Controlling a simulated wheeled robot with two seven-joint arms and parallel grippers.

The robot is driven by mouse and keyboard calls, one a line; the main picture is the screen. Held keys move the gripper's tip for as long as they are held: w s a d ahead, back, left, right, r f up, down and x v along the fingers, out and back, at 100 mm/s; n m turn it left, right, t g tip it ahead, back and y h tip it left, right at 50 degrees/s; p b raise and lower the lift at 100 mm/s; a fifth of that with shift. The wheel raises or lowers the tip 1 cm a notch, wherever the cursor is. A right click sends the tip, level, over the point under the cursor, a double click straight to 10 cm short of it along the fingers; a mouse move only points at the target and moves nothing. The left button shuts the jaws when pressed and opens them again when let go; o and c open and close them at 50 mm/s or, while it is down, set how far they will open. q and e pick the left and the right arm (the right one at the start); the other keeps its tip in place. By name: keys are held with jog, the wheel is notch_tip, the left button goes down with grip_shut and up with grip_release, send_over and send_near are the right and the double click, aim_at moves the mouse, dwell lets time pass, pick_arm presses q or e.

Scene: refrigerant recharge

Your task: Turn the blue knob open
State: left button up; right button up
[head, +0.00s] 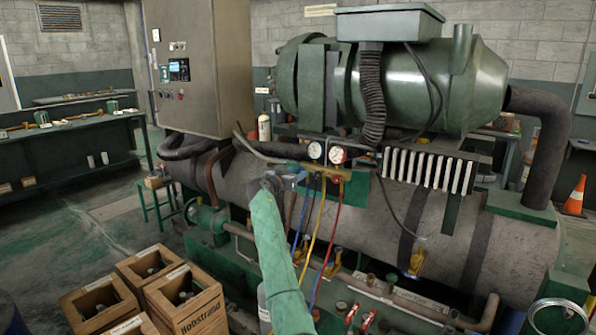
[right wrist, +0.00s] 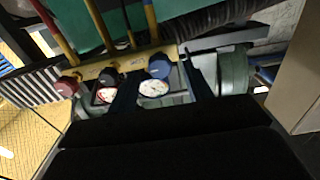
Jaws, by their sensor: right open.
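The blue knob (right wrist: 160,67) shows in the right wrist view on a yellow manifold bar (right wrist: 98,70), beside a black knob (right wrist: 110,77) and a red knob (right wrist: 67,85). My right gripper (right wrist: 162,80) is open, with one dark finger on each side of the blue knob. I cannot tell whether the fingers touch it. In the head view my right gripper (head: 287,175) is at the left end of the manifold, below two round gauges (head: 326,153). The blue knob is mostly hidden there. My left gripper is not in view.
Blue, yellow and red hoses (head: 321,225) hang below the manifold. A large green compressor (head: 440,85) and a ribbed black hose (head: 371,95) are above and behind. A grey cabinet (head: 200,70) stands to the left. Wooden crates (head: 185,299) are on the floor at lower left.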

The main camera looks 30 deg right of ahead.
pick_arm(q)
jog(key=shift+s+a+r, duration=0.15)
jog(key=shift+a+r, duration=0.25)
pick_arm(e)
jog(key=shift+x, duration=1.1)
jog(key=c, duration=1)
jog(key=shift+o, duration=0.2)
